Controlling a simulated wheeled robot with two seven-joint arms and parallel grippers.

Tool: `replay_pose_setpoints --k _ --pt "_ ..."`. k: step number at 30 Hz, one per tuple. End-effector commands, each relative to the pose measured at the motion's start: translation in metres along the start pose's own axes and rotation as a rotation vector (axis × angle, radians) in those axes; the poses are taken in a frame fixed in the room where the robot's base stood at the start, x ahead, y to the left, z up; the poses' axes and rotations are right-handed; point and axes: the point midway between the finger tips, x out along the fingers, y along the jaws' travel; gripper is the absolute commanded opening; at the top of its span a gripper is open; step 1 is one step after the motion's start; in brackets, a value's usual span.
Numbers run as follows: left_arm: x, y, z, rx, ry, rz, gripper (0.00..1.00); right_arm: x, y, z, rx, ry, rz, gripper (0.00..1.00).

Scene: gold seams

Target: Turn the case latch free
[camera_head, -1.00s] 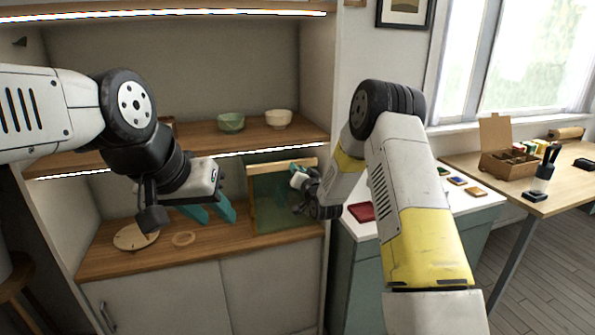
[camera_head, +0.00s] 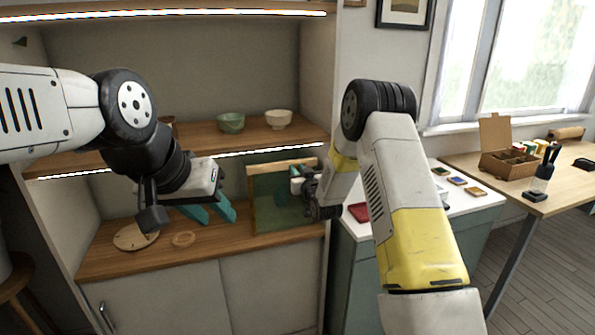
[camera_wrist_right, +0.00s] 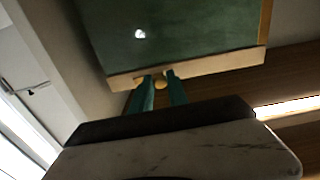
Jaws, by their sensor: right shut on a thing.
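The case (camera_head: 262,212) stands on the wooden counter, with a green see-through front and a pale wooden frame. In the right wrist view its green panel (camera_wrist_right: 185,28) fills the top, edged by a pale wood strip. The latch, a small brass knob (camera_wrist_right: 160,85), shows at that strip. My right gripper (camera_head: 290,188) is at the case's right part; in the wrist view its teal fingers (camera_wrist_right: 160,82) are shut on the latch, one on each side. My left gripper (camera_head: 211,213) is open and empty, above the counter left of the case.
A round wooden disc (camera_head: 130,238) and a small wooden ring (camera_head: 184,240) lie on the counter (camera_head: 215,240) below my left gripper. A white table (camera_head: 440,195) with small coloured items is at the right.

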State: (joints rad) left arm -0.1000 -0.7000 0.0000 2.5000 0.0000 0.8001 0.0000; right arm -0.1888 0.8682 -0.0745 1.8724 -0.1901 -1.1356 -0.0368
Motion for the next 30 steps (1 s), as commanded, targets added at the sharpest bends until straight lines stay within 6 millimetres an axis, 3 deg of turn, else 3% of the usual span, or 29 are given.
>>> replay_pose_setpoints --k 10,11,13,14,24,30 --pt "0.0 0.0 0.0 0.0 0.0 0.0 0.36 0.0 0.0 0.001 -0.002 -0.003 0.0 0.0" --pt "0.0 0.0 0.0 0.0 0.0 0.0 0.36 0.0 0.0 0.001 -0.002 -0.003 0.0 0.26" --pt "0.0 0.0 0.0 0.0 0.0 0.0 0.36 0.0 0.0 0.001 -0.001 -0.002 0.0 0.39" --pt "0.0 0.0 0.0 0.0 0.0 0.0 0.36 0.0 0.0 0.001 -0.001 -0.002 0.0 0.41" --pt "0.0 0.0 0.0 0.0 0.0 0.0 0.36 -0.003 0.0 0.0 0.0 -0.001 0.0 0.41" --pt "0.0 0.0 0.0 0.0 0.0 0.0 0.36 -0.031 0.001 0.001 0.001 -0.003 0.001 0.41"
